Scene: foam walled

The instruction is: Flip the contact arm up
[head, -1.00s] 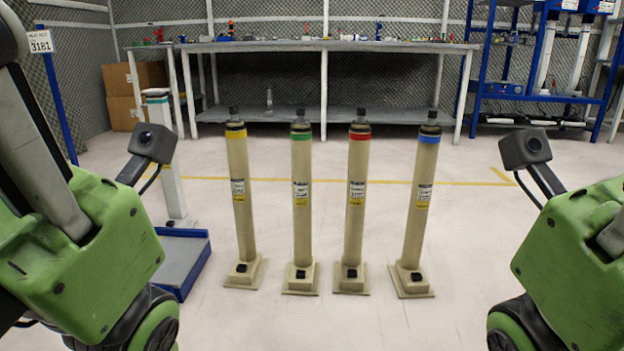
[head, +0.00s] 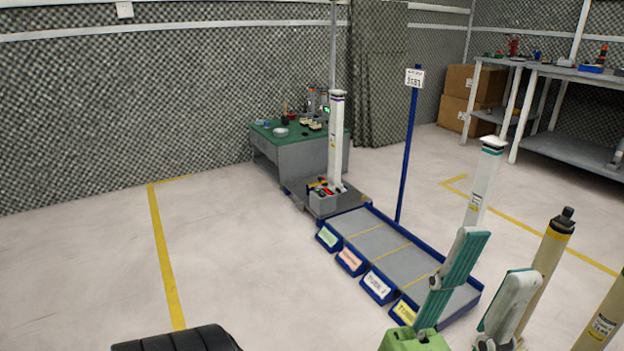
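A white post (head: 337,135) stands upright on a dark grey base near the green-topped bench. At its foot is a small grey box (head: 323,203) with red, yellow and black parts on top. These parts are too small for me to tell which is the contact arm or how it lies.
Another white post (head: 483,182) and tan tubes (head: 546,262) stand at the right. Floor on the left is clear.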

